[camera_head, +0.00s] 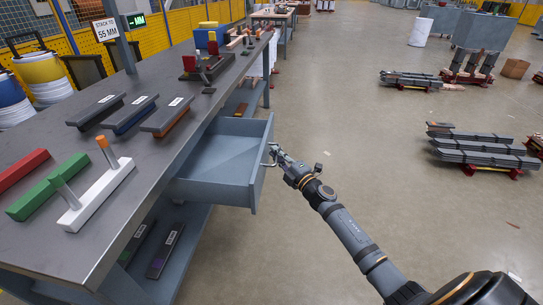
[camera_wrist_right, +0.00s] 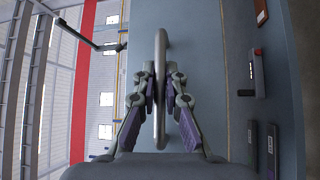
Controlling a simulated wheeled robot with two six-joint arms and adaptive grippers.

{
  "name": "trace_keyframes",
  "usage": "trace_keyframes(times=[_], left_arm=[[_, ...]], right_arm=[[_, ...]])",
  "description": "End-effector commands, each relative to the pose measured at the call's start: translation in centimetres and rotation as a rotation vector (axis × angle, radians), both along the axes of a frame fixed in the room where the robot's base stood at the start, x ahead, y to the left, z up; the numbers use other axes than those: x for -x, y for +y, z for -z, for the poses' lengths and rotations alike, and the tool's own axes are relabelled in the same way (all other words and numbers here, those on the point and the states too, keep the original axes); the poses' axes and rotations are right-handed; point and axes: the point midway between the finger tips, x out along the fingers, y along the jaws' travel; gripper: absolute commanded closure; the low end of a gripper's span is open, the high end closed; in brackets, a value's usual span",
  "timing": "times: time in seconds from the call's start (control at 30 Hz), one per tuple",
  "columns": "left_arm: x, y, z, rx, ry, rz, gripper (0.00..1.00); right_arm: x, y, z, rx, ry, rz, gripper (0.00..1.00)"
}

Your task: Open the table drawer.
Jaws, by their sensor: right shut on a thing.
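The table drawer (camera_head: 218,158) is pulled out from under the grey table (camera_head: 72,212) in the head view, and its empty inside shows. Its metal handle (camera_head: 268,155) is on the front panel, facing right. My right gripper (camera_head: 274,154) is at the handle, its arm reaching in from the lower right. In the right wrist view the handle (camera_wrist_right: 160,95) stands as a curved bar between the two fingers of the right gripper (camera_wrist_right: 161,92), which are shut on it. The drawer front (camera_wrist_right: 205,50) fills the area behind. My left gripper is not in view.
On the table lie red, green and white bars (camera_head: 98,195) and several dark labelled pieces (camera_head: 133,114). More pieces (camera_head: 165,250) lie on the shelf below the drawer. The floor right of the drawer is clear up to stacked dark bars (camera_head: 480,150).

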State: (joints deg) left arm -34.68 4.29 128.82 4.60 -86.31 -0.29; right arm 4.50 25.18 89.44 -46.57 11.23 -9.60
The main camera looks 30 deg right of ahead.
Motion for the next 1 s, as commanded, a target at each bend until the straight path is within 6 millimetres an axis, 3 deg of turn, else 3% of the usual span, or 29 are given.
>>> trace_keyframes(times=[0.33,0.37,0.53,0.87,1.0], left_arm=[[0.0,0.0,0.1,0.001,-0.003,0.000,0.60],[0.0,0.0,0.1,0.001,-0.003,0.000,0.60],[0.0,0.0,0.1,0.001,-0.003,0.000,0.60],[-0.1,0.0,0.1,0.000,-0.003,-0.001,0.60],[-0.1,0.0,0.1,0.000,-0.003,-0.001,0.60]], right_arm=[[0.1,-0.1,0.1,-0.001,0.002,0.000,1.00],[0.1,-0.1,0.1,-0.001,0.002,0.000,0.89],[0.1,-0.1,0.1,-0.001,0.002,0.000,0.66],[0.2,-0.1,0.1,-0.001,0.001,0.000,0.66],[1.3,-0.4,0.3,0.000,0.002,0.001,0.66]])
